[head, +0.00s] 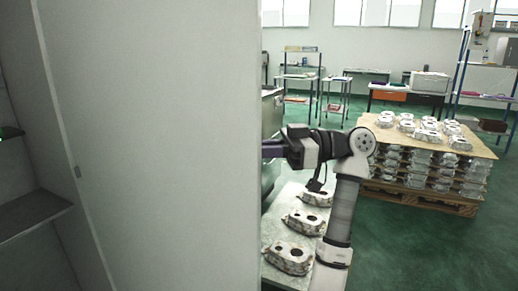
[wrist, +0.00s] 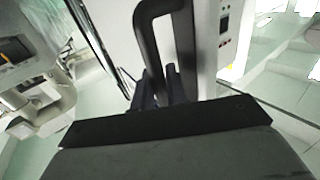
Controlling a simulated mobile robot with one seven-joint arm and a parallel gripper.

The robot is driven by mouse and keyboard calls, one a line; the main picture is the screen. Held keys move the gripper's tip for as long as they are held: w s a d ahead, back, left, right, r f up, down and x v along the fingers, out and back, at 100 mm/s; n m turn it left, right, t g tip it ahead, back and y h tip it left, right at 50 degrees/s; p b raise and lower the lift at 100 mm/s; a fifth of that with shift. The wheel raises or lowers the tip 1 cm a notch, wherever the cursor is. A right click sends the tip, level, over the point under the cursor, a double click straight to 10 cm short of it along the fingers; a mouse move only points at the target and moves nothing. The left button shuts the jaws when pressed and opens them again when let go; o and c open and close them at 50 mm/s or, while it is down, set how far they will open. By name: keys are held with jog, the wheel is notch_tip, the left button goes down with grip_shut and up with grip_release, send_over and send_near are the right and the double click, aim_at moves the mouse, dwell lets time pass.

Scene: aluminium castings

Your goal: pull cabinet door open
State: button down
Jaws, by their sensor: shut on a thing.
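The cabinet door (head: 165,150) is a broad pale panel filling the left half of the head view. It stands open, with dark shelves showing to its left. My gripper (head: 272,149) reaches in from the right, and its fingertips are hidden behind the door's right edge. In the wrist view a thick black bar handle (wrist: 146,40) stands out from the pale door face. My gripper (wrist: 161,84) is shut on the lower part of this handle, with dark fingers on both sides. The handle is hidden in the head view.
A dark cabinet shelf (head: 32,213) is at the far left. Metal castings (head: 290,256) lie on a pale surface just right of the door, below my arm. A pallet stack of castings (head: 430,165) stands further right. Green floor (head: 420,255) is open at the lower right.

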jog(key=shift+w, duration=0.1)
dwell(0.3)
jog(key=c, duration=1.5)
grip_release()
jog(key=shift+d, duration=0.1)
jog(key=b+v, duration=0.2)
jog(key=v, duration=1.1)
jog(key=shift+d+b, duration=0.3)
jog(key=shift+d, duration=0.05)
jog(key=shift+f, duration=0.1)
